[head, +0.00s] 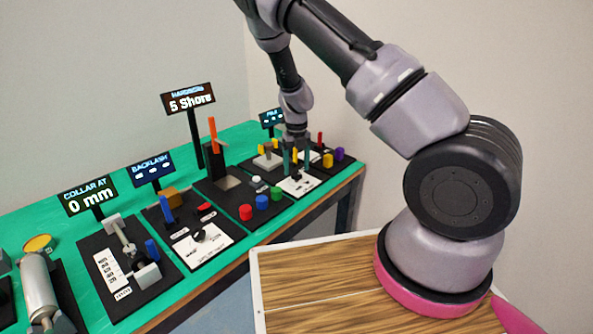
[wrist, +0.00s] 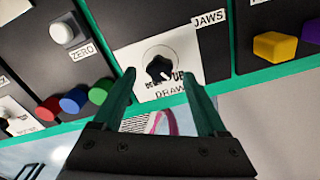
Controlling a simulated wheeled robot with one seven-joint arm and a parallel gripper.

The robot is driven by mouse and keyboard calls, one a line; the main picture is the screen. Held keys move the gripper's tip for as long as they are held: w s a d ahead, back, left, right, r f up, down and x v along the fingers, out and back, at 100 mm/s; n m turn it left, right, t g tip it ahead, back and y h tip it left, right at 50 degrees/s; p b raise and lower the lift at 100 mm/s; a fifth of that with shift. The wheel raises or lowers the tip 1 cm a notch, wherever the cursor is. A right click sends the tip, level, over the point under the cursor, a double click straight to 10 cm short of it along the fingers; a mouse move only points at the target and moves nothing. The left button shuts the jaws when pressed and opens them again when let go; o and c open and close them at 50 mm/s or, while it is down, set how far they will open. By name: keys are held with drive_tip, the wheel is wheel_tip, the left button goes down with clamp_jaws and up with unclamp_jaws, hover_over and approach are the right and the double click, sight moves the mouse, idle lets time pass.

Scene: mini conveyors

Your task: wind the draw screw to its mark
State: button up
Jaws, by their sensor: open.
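The draw screw shows as a black lobed knob (wrist: 160,69) with a white pointer line, on a white plate (wrist: 150,52) lettered "DRAW" in the wrist view.
Beside the plate are a white button (wrist: 66,32) marked "ZERO" and red, blue and green buttons (wrist: 73,100). A yellow block (wrist: 275,46) stands on the other side. In the head view, signs on posts (head: 187,97) and a tall orange lever (head: 213,135) rise from the green bench (head: 90,215).

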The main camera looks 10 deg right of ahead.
drive_tip(key=shift+f, duration=0.95)
clamp_jaws()
